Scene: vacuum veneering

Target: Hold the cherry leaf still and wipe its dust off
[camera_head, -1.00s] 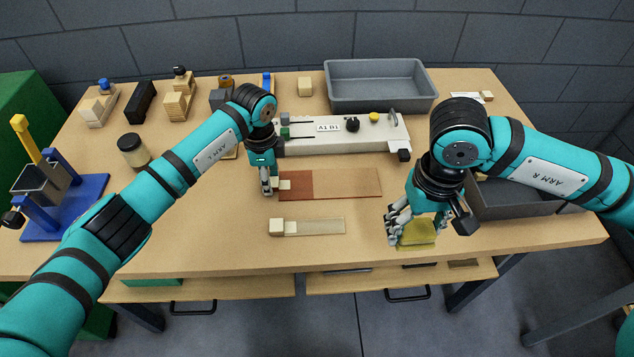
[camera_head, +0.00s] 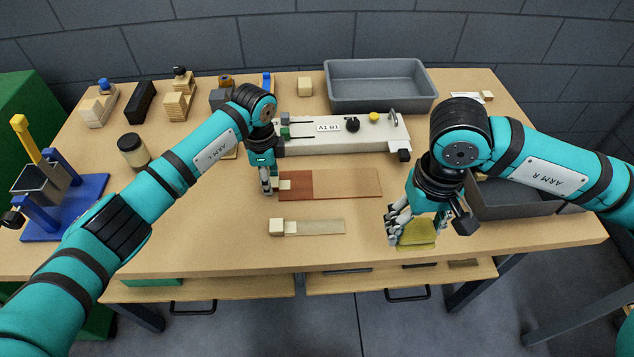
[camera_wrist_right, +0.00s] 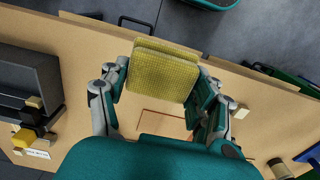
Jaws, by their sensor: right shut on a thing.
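The cherry leaf (camera_head: 345,184) lies flat mid-table, red-brown at its left end and paler tan over the rest. A small pale block (camera_head: 285,185) is at its left end. My left gripper (camera_head: 268,188) points down beside that block; its fingers are too small to tell open from shut. My right gripper (camera_head: 408,228) is shut on a yellow cloth pad (camera_head: 417,234), right of and nearer than the leaf, apart from it. In the right wrist view, the pad (camera_wrist_right: 160,72) sits between both fingers.
A paler strip (camera_head: 320,227) with a block (camera_head: 277,227) lies nearer the front edge. The white A1 B1 fixture (camera_head: 340,146) and a grey bin (camera_head: 380,105) stand behind. A dark tray (camera_head: 515,200) is at right. A jar (camera_head: 133,152) and blue stand (camera_head: 65,215) are left.

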